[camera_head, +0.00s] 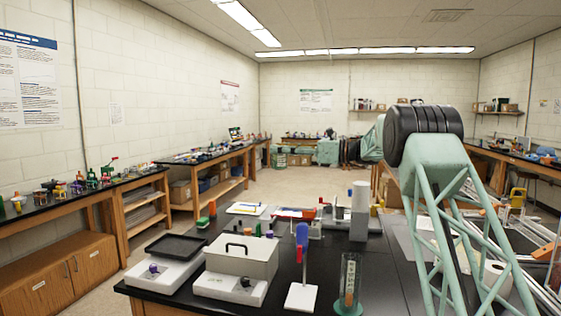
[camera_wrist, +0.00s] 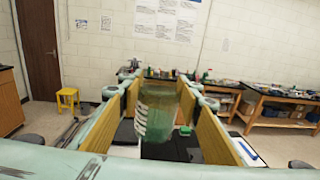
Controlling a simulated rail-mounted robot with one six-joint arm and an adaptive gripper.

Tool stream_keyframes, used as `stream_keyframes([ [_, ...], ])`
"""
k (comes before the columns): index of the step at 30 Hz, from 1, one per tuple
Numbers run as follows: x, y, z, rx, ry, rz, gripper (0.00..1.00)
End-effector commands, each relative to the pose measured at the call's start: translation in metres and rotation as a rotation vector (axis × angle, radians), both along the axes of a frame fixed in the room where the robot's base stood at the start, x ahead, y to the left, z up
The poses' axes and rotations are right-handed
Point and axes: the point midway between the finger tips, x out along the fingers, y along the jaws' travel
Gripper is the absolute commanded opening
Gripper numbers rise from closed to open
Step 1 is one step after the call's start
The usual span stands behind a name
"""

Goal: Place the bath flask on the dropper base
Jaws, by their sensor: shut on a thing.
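A clear, greenish glass vessel with white markings, taken to be the bath flask (camera_wrist: 158,112), is between the yellow-brown pads of my gripper (camera_wrist: 160,100) in the wrist view. My gripper is shut on it, and the flask looks upright. Its lower end is hard to make out against the dark surface behind. In the head view I cannot make out my gripper or the held flask. A white plate with a red and blue upright (camera_head: 301,297) stands near the bench's front; it may be the dropper base, but I cannot tell for certain.
On the black bench (camera_head: 390,280), a grey lidded box (camera_head: 243,257) and a device with a black tray (camera_head: 172,252) stand left. A glass cylinder (camera_head: 350,283) stands at the front, close to the white plate. A white-grey upright device (camera_head: 360,210) stands behind.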

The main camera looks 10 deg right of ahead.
Motion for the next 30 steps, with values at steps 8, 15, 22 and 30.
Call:
stream_keyframes([
  [8,-0.004,0.001,0.044,0.0,-0.002,-0.079,0.19],
  [15,-0.009,0.0,0.078,0.0,-0.002,-0.148,0.19],
  [22,-0.016,-0.003,0.109,0.0,-0.002,-0.214,0.19],
  [30,-0.028,-0.007,0.145,0.001,-0.002,-0.291,0.19],
])
